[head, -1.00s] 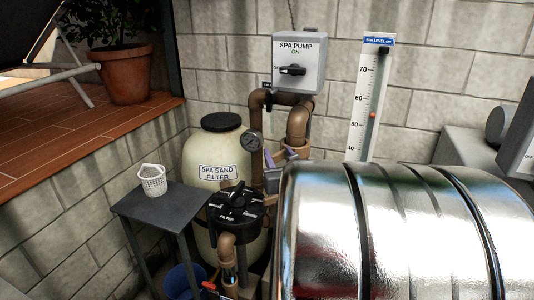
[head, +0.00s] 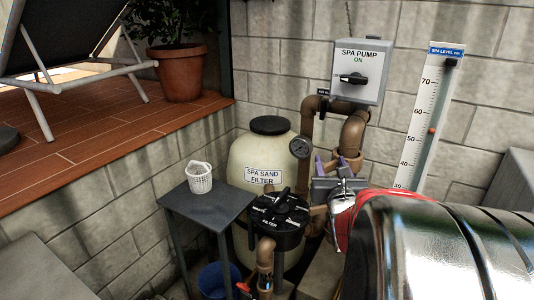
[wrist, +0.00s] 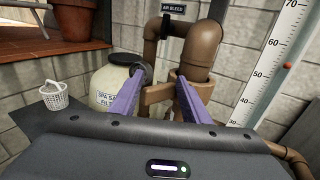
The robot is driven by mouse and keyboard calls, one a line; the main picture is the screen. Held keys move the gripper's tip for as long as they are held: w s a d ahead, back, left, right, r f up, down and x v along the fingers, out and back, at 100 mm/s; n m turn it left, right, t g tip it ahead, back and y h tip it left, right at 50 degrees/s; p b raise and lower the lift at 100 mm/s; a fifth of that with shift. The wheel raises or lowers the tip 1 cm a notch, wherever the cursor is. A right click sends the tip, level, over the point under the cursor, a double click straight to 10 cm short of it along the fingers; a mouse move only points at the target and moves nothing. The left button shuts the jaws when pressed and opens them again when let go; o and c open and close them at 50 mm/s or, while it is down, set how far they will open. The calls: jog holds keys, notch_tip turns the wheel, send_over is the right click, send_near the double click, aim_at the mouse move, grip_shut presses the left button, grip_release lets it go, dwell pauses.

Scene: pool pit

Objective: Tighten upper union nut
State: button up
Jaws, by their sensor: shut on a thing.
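The upper union nut is a wide brown collar at the foot of the thick brown pipe, in the wrist view (wrist: 157,94). My gripper's two purple fingers (wrist: 160,80) lie on either side of it and are shut on it. In the head view, the purple fingertips of my gripper (head: 331,164) stand against the collar (head: 350,161) just below the pipe bend. My metallic arm covers the lower right of that view and hides the pipework behind it. Whether the nut sits fully tight cannot be told.
The cream sand filter (head: 262,152) with a gauge (head: 300,148) stands left of the pipes. A black valve head (head: 278,220) is in front of it. A grey table (head: 225,212) holds a white basket (head: 199,178). The spa pump box (head: 360,70) and level scale (head: 420,120) are on the wall.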

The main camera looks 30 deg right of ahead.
notch_tip(320, 180, up, 10)
dwell(0.6)
